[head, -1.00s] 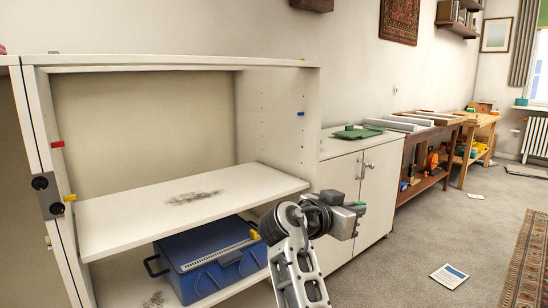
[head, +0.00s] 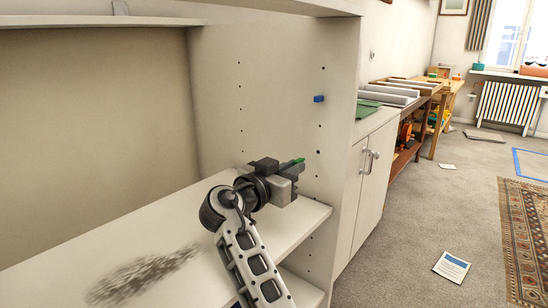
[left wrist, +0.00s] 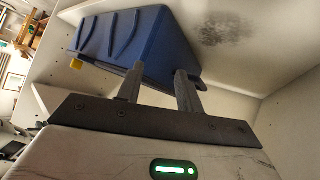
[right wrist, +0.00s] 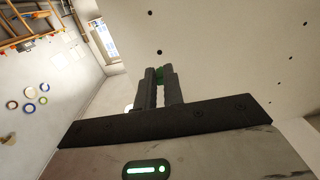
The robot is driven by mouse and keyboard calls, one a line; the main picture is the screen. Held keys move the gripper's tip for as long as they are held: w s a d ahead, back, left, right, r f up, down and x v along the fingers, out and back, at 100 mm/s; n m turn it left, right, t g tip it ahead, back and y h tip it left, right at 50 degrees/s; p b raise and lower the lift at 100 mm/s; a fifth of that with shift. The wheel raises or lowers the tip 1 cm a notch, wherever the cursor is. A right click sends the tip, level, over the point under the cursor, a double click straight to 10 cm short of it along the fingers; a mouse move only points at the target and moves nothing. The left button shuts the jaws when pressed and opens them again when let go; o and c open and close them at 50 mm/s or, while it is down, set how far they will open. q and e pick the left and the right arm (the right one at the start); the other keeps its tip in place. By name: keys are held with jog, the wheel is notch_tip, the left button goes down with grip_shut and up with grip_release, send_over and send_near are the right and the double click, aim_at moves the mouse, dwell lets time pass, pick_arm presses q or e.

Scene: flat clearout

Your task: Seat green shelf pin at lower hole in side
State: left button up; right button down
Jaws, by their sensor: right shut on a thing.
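My right gripper (head: 295,169) is shut on the green shelf pin (head: 298,160) and holds it in front of the cabinet's right side panel (head: 270,90). A blue pin (head: 319,98) sits higher in the same front column of holes. My left gripper (left wrist: 158,72) is open, its fingers apart before a blue box (left wrist: 110,45).
The cabinet shelf (head: 190,235), with a dark smudge, lies below my right gripper. A low white cupboard (head: 368,185) stands right of the cabinet. The floor further right is mostly open, with a paper sheet (head: 452,266) and a rug (head: 525,240).

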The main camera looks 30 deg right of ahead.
pick_arm(q)
jog(key=shift+s, duration=0.15)
pick_arm(e)
jog(key=shift+s, duration=0.15)
jog(key=b+x, duration=0.1)
jog(key=x, duration=0.2)
jog(key=shift+d+f+b, duration=0.1)
jog(key=shift+d+b, duration=0.2)
jog(key=shift+b, duration=0.1)
jog(key=shift+w+d, duration=0.4)
jog(key=shift+d, duration=0.15)
pick_arm(q)
jog(key=shift+w+d+f, duration=0.4)
jog(key=shift+w, duration=0.05)
